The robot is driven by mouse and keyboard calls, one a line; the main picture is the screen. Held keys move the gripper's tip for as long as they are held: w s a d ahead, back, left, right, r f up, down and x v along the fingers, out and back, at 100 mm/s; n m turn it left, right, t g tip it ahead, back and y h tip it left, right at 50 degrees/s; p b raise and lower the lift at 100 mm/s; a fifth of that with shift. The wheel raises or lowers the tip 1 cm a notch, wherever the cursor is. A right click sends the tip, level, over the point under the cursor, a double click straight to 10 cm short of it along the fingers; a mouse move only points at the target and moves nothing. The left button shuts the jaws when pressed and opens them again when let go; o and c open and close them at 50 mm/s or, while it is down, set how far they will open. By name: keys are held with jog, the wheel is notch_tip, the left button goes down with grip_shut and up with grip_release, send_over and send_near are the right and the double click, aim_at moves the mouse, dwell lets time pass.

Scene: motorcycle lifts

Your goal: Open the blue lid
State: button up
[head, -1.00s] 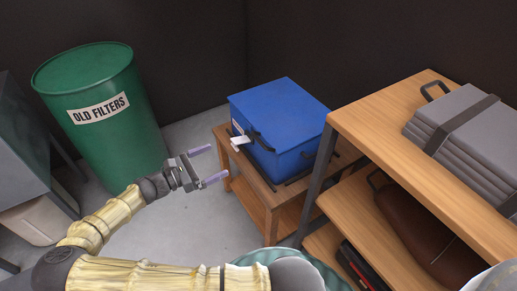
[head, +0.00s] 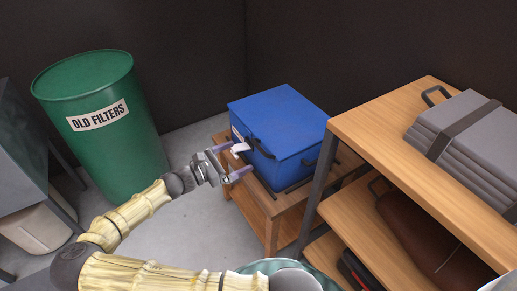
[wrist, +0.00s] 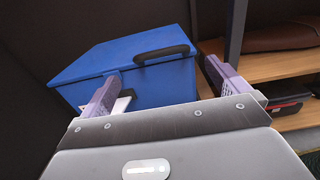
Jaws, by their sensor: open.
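The blue lid (head: 279,119) tops a blue box that stands on a small wooden table; the lid looks shut. It also shows in the wrist view (wrist: 115,54). A white tab (head: 240,148) sticks out at the front left. My gripper (head: 231,160) is open in front of the box, its purple fingers on either side of the white tab in the head view. I cannot tell whether they touch it. Nothing is visibly held.
The small wooden table (head: 268,207) bears the box. A wooden shelf unit (head: 393,122) with grey cases (head: 462,128) and a brown bag (head: 420,232) stands close at the right. A green drum (head: 112,150) stands at the left. Grey floor (head: 190,228) is open between them.

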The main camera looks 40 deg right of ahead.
aim_at(258, 145)
jog(key=d, duration=0.6)
jog(key=d+b, duration=0.1)
jog(key=d, duration=0.1)
jog(key=shift+s+d, duration=0.25)
jog(key=shift+d, duration=0.15)
jog(key=c, duration=1)
jog(key=shift+c, duration=0.2)
jog(key=shift+w+a+r, duration=0.1)
